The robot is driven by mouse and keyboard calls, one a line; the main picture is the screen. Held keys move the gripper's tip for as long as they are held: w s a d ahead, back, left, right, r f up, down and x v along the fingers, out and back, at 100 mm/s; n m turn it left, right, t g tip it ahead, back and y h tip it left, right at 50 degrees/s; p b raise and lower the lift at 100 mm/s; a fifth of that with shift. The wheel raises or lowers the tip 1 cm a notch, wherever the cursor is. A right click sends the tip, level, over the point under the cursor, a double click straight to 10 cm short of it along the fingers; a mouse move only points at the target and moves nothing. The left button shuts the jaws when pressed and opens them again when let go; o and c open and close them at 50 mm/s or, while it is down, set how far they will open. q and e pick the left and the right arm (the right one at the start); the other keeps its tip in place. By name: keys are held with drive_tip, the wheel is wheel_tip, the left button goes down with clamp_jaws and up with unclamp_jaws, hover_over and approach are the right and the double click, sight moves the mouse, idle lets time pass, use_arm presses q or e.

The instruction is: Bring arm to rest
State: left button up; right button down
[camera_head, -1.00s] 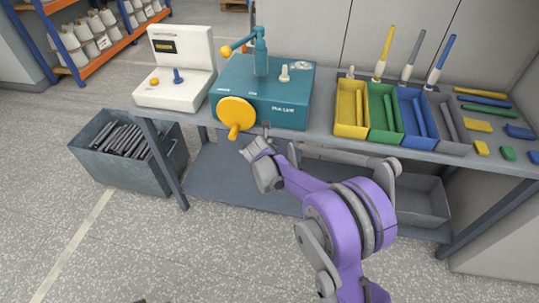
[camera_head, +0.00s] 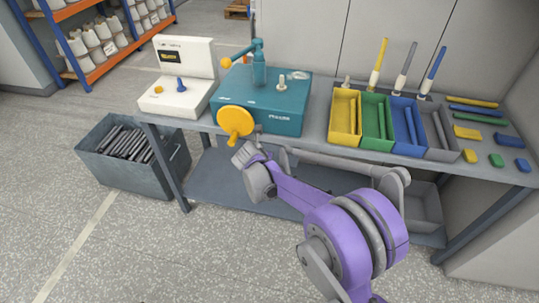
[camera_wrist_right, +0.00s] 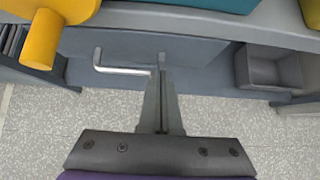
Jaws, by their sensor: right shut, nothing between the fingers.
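My right arm is purple and grey and reaches in from the lower right in the head view. Its gripper (camera_head: 243,152) is in front of the bench, just below the orange crank handle of the teal machine (camera_head: 262,106); its fingertips are hard to make out there. In the right wrist view the gripper (camera_wrist_right: 161,75) has its two fingers together with nothing between them. They point toward the space under the bench top, right of the orange crank handle (camera_wrist_right: 40,40) and apart from it. My left gripper is out of view.
The bench (camera_head: 318,150) carries a white control box (camera_head: 176,98), and yellow, green, blue and grey trays (camera_head: 344,115) at the right. A dark bin (camera_head: 118,165) of rods stands on the floor at left. A thin bent metal bar (camera_wrist_right: 120,70) shows beside the fingers.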

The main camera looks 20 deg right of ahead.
drive_tip(key=s+a+r+m+g+y+p, duration=0.1)
drive_tip(key=s+r+m+p, duration=0.2)
drive_tip(key=s+r+m, duration=0.4)
drive_tip(key=s+r+m+y+p, duration=0.15)
drive_tip(key=s+r+m, duration=0.35)
drive_tip(key=s, duration=0.5)
use_arm(q)
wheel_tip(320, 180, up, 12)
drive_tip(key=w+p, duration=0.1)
drive_tip(key=p, duration=0.4)
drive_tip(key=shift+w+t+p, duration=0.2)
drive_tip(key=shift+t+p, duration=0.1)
drive_tip(key=shift+p, duration=0.1)
use_arm(e)
drive_tip(key=s+a+r+m+y, duration=0.1)
drive_tip(key=s+a+m, duration=0.1)
drive_tip(key=s+m, duration=0.6)
drive_tip(key=s+a+r+m+g+y, duration=0.1)
drive_tip(key=s+a+m, duration=0.1)
drive_tip(key=s+m, duration=0.7)
drive_tip(key=shift+s, duration=1.15)
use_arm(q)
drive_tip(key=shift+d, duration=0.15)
use_arm(e)
drive_tip(key=shift+d+y, duration=0.1)
drive_tip(key=shift+y, duration=0.15)
